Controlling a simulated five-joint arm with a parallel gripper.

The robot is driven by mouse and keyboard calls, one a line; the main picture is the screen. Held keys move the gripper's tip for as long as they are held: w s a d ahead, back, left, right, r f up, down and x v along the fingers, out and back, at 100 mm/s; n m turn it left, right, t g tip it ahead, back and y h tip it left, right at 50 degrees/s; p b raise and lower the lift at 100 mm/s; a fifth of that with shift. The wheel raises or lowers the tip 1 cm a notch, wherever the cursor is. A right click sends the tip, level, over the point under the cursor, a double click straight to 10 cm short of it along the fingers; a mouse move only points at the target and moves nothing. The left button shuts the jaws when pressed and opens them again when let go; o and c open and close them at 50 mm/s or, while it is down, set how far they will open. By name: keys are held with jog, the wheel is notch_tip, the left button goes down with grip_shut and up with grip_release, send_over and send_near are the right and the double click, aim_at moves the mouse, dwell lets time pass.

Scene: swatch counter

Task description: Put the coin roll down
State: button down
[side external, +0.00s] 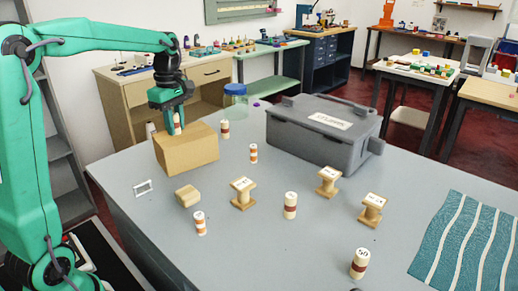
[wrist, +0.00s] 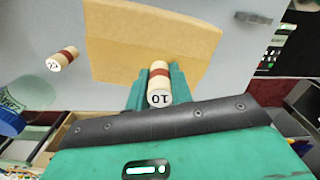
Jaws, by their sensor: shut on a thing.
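My gripper (side external: 175,112) is shut on a cream coin roll (side external: 177,121) with a red-brown band and holds it upright over the tan box (side external: 188,152). In the wrist view the roll (wrist: 158,84) shows a "10" on its end, between the green fingers of my gripper (wrist: 158,92). The tan box (wrist: 115,45) lies beyond it. I cannot tell whether the roll's lower end touches the box top. Other banded coin rolls stand on the grey counter: one (side external: 225,129) right of the box, others (side external: 253,153) (side external: 290,205) (side external: 200,223) farther forward, and one marked "50" (side external: 359,264) at the front.
A grey lidded case (side external: 310,143) and a blue-lidded jar (side external: 236,103) stand at the back. A teal striped cloth (side external: 455,245) lies right. The front middle has free room.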

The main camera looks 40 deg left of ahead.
aim_at(174, 114)
jog(key=c, duration=1.2)
grip_release()
jog(key=shift+c, duration=0.2)
jog(key=shift+r, duration=6.1)
jog(key=shift+s+d+m, duration=0.25)
jog(key=shift+d+m, duration=0.05)
jog(key=shift+d, duration=0.1)
jog(key=s+d+f+m+t, duration=0.5)
jog(key=s+d+f+m, duration=0.8)
jog(key=m, duration=0.7)
jog(key=shift+s+d+f+t, duration=0.15)
jog(key=shift+s+d+t, duration=0.3)
jog(key=shift+s, duration=1.2)
